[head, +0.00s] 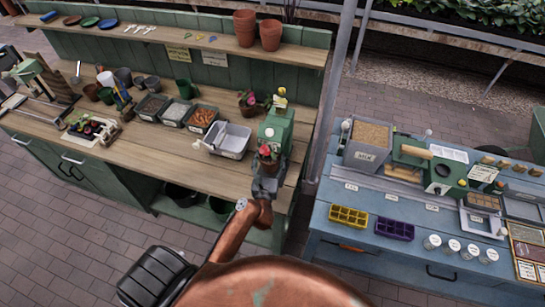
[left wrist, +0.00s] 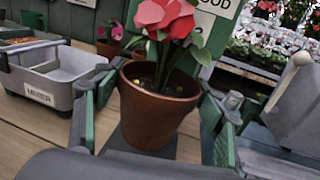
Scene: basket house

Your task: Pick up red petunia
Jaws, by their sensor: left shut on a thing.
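The red petunia (head: 267,150) grows in a small terracotta pot and stands near the right end of the wooden bench. It fills the middle of the left wrist view, with red petals (left wrist: 163,14) above the pot (left wrist: 158,115). My left gripper (head: 268,170) is shut on the pot, with a green-padded finger on each side. The pot is upright. I cannot tell whether its base touches the bench. My right gripper is not in view.
A green dispenser (head: 275,128) stands right behind the petunia. A grey tub (head: 230,140) and a pink-flowered pot (head: 248,101) are close by, also on the bench (head: 190,172). A blue table (head: 340,215) holding trays and jars stands to the right across a gap.

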